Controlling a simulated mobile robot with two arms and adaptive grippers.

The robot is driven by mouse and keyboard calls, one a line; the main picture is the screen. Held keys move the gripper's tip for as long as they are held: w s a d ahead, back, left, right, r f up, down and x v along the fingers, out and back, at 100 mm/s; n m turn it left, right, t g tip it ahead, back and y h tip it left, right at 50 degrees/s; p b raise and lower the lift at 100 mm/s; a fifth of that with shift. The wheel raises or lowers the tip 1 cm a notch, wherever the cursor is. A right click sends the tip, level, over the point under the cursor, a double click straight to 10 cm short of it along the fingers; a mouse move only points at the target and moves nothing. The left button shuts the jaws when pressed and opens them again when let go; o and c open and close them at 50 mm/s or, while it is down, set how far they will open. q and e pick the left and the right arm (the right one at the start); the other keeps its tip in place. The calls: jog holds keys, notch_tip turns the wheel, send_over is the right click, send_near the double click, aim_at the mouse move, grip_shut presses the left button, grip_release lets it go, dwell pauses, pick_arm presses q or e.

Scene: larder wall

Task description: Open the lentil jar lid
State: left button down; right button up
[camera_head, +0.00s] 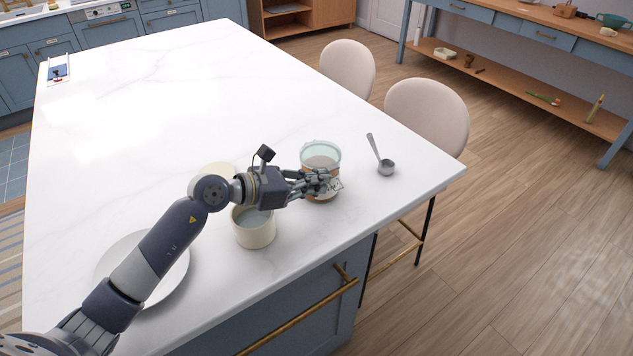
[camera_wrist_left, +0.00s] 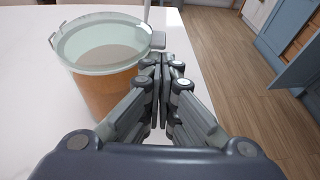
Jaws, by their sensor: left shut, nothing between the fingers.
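The lentil jar (camera_head: 321,158) stands upright on the white island near its right corner. It is glass with orange-brown contents and a pale glass lid (camera_wrist_left: 105,42) that looks closed, with a wire rim. The jar body (camera_wrist_left: 104,92) fills the upper left of the left wrist view. A clasp (camera_wrist_left: 158,40) shows on the right side of its rim. My left gripper (camera_head: 330,182) is in front of the jar in the head view; its fingertips (camera_wrist_left: 164,66) are together, empty and just right of the jar. I cannot tell whether they touch it. My right gripper is not in view.
A white plate (camera_head: 167,280) lies beneath my forearm. A metal scoop (camera_head: 385,166) lies right of the jar. Stools (camera_head: 428,110) stand beyond the edge.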

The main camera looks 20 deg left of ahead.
pick_arm(q)
jog(key=shift+r+n, duration=0.3)
jog(key=shift+r, duration=0.15)
notch_tip(320, 180, up, 8)
jog(key=w+a+n+g+h+p, duration=0.2)
jog(key=w+a+n+h+p, duration=0.15)
jog(key=n, duration=0.35)
jog(key=w+a+r+n+h+b, duration=0.3)
jog(key=w+a+n+b, duration=0.2)
jog(key=n, duration=0.5)
jog(key=shift+w+a+t+h+b, duration=0.35)
jog(key=shift+w+a, duration=0.2)
jog(key=shift+a, duration=0.25)
